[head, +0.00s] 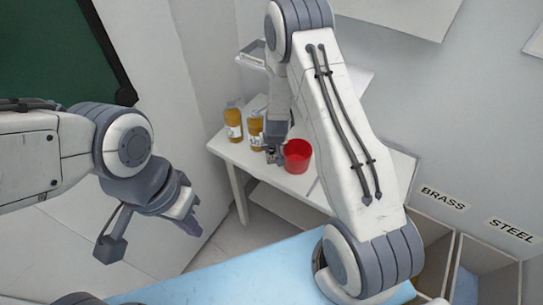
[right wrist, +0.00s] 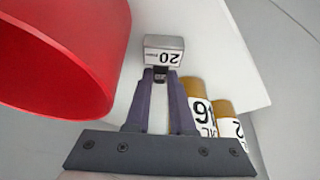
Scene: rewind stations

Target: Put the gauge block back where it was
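The gauge block (right wrist: 163,52) is a small grey metal block with a white face marked 20, upside down in the right wrist view. My right gripper (right wrist: 160,74) has its two purple fingertips closed in on a small dark stub at the block's near side. In the head view my right gripper (head: 274,154) is low over the white table, just left of the red cup (head: 297,156); the block is too small there to make out clearly. My left gripper (head: 188,214) hangs away from the table at the left; its finger gap is not clear.
Two amber bottles with white labels (head: 233,122) (head: 256,131) stand left of the right gripper. The white table (head: 228,151) is against the wall. Bins under BRASS (head: 443,198) and STEEL (head: 511,229) labels are at the right. A light blue surface (head: 235,270) lies in front.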

